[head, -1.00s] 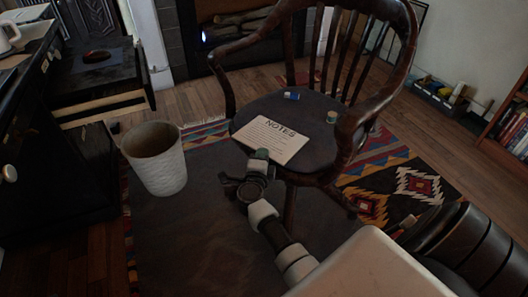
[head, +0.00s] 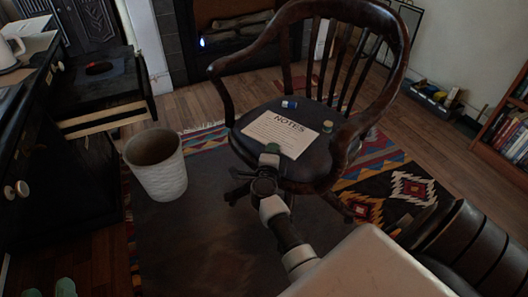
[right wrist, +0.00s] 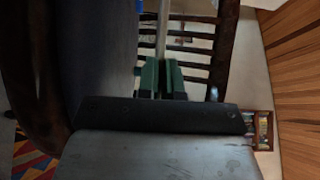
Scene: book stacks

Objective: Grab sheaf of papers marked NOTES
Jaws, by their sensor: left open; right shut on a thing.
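The white sheaf of papers marked NOTES (head: 281,134) lies over the seat of the wooden armchair (head: 247,123), its near edge at the seat's front. My right gripper (head: 272,149) is at that near edge, shut on the sheaf. In the right wrist view, the green fingers (right wrist: 160,76) close on the sheaf, seen edge-on as a thin pale strip (right wrist: 162,35). My left gripper (head: 65,288) shows only its green fingertips at the bottom left; they are apart and empty.
A small blue-and-white item (head: 289,104) and a small greenish round item (head: 327,126) lie on the seat. A white wastebasket (head: 160,180) stands left of the chair. A dark desk with an open drawer (head: 100,122) is at the left.

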